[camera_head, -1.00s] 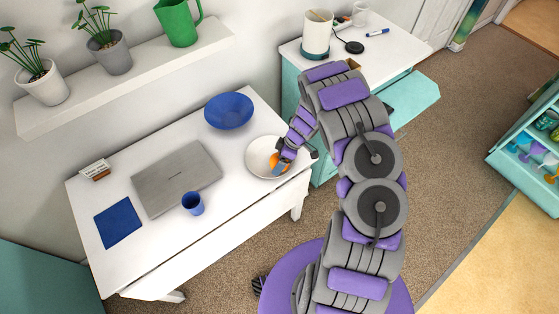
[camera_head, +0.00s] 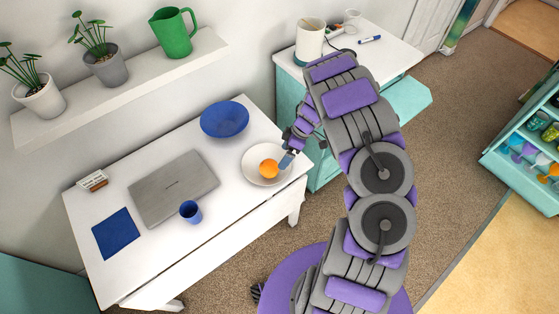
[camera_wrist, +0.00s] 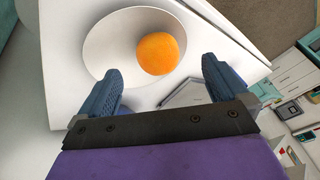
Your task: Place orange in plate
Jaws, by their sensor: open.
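The orange (camera_head: 269,168) lies in the white plate (camera_head: 249,158), toward its right side in the head view. In the wrist view the orange (camera_wrist: 158,54) rests on the plate (camera_wrist: 103,45), ahead of my fingers. My gripper (camera_head: 287,160) is beside the orange, at the plate's right edge in the head view. In the wrist view my gripper (camera_wrist: 160,88) has its fingers spread wide with nothing between them. The orange is apart from both fingers there.
The white table also holds a blue bowl (camera_head: 225,119), a laptop (camera_head: 173,189), a blue cup (camera_head: 190,212) and a blue book-like item (camera_head: 116,234). A shelf (camera_head: 130,88) with plants and a green pitcher (camera_head: 174,33) hangs above. A side cabinet (camera_head: 401,60) stands behind my arm.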

